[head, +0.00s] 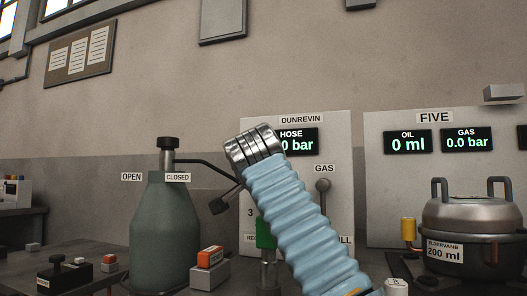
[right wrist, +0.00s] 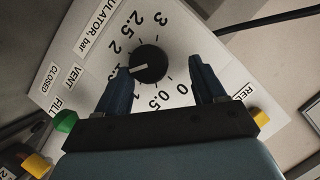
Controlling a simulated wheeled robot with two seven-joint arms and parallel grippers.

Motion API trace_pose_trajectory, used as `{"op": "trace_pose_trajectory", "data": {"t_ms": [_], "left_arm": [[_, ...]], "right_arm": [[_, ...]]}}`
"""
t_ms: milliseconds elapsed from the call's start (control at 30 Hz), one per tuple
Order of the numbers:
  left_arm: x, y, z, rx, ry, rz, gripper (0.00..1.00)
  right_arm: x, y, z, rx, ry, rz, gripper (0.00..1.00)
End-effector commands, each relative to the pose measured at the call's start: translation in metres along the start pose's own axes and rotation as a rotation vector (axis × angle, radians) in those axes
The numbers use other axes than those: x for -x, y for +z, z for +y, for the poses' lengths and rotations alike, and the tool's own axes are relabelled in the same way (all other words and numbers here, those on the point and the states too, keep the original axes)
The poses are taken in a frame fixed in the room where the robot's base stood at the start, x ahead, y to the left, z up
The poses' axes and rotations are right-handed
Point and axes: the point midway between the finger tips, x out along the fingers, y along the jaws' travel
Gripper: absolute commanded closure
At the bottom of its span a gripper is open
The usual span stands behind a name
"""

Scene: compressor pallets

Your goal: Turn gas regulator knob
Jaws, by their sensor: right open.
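The black round regulator knob (right wrist: 149,64) shows in the right wrist view, in the middle of a white dial numbered up to 3. Its white mark points left, towards figures partly hidden by my left-hand finger. My right gripper (right wrist: 160,68) is open, one dark finger on each side of the knob, the left one closer to it. I cannot tell whether the fingers reach around it or touch it. In the head view my blue-sleeved arm hides the knob and most of the dial on the DUNREVIN panel (head: 335,135). My left gripper is not in view.
The panel has a HOSE readout (head: 299,142) and a GAS lever (head: 323,187). A green gas bottle (head: 157,235) stands left of it. A metal pot (head: 472,220) stands right, before the FIVE panel (head: 378,175). An orange-topped switch (head: 210,257) sits on the bench.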

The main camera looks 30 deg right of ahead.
Motion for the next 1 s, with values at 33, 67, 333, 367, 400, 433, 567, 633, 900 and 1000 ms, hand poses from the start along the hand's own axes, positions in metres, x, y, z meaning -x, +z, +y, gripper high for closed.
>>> {"op": "trace_pose_trajectory", "data": {"t_ms": [33,67,333,367,400,433,567,633,900,1000], "left_arm": [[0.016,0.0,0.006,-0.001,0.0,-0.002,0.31],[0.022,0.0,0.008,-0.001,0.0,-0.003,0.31],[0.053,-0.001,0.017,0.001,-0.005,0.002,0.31],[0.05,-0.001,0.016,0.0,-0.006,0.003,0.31],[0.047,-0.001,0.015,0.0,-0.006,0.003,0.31],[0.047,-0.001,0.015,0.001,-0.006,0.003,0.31],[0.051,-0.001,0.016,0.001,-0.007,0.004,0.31],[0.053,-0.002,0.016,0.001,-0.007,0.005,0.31],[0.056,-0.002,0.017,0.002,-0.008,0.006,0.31],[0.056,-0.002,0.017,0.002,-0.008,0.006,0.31]], "right_arm": [[0.006,-0.013,-0.012,-0.001,0.0,0.002,0.31],[0.008,-0.018,-0.016,0.0,0.0,0.002,0.31],[0.076,-0.047,-0.04,-0.001,-0.005,-0.001,0.31],[0.084,-0.045,-0.039,0.0,-0.007,-0.002,0.31],[0.094,-0.043,-0.037,0.001,-0.008,-0.002,0.31],[0.102,-0.044,-0.036,0.001,-0.006,-0.002,0.31],[0.134,-0.047,-0.037,0.001,-0.005,-0.002,0.31],[0.146,-0.049,-0.037,0.001,-0.003,0.0,0.31],[0.17,-0.051,-0.036,0.001,-0.001,0.0,0.31],[0.17,-0.05,-0.035,0.001,0.0,0.0,0.31]]}}
